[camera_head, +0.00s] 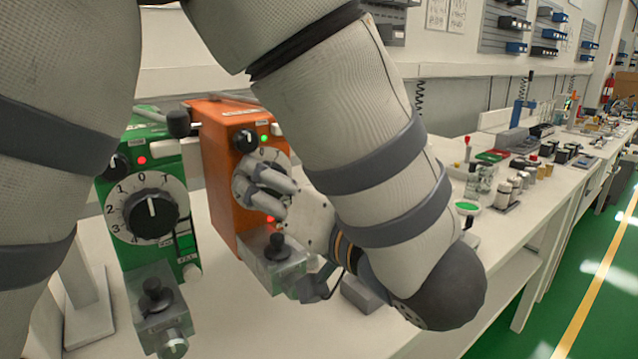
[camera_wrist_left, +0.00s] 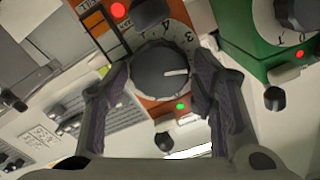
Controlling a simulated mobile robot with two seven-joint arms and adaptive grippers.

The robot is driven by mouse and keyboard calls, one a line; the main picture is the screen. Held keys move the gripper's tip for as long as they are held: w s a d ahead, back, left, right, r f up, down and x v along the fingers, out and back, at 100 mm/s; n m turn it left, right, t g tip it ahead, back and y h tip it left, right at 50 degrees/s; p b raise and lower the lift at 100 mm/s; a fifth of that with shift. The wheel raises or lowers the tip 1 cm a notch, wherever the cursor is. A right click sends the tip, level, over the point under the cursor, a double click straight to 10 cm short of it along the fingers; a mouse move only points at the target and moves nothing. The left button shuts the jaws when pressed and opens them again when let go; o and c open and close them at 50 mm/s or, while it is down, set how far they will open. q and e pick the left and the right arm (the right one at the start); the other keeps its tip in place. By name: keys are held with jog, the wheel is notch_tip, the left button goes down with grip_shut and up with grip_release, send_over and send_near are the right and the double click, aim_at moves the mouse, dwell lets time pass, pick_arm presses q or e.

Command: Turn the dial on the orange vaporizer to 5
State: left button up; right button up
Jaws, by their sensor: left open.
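The orange vaporizer (camera_head: 217,160) stands upright on the bench in the head view. Its dial has a white numbered ring, largely covered there by my left gripper (camera_head: 268,188). In the left wrist view, the dark round knob (camera_wrist_left: 160,84) with a white pointer mark sits between the two open fingers of my left gripper (camera_wrist_left: 163,90). The fingers are on either side of the knob; whether they touch it I cannot tell. The pointer points right in that picture, and the number beside it is hard to read. My right gripper is in neither view.
A green vaporizer (camera_head: 112,180) with a similar dial (camera_head: 150,208) stands close on the left. Small bottles (camera_head: 503,192) and other items stand further right on the bench. My arm covers the middle.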

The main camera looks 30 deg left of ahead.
pick_arm(q)
jog(key=c, duration=0.9)
jog(key=n, duration=0.3)
jog(key=shift+s+n+t, duration=0.1)
jog(key=shift+n+t, duration=0.2)
jog(key=shift+n, duration=1.4)
jog(key=o, duration=0.9)
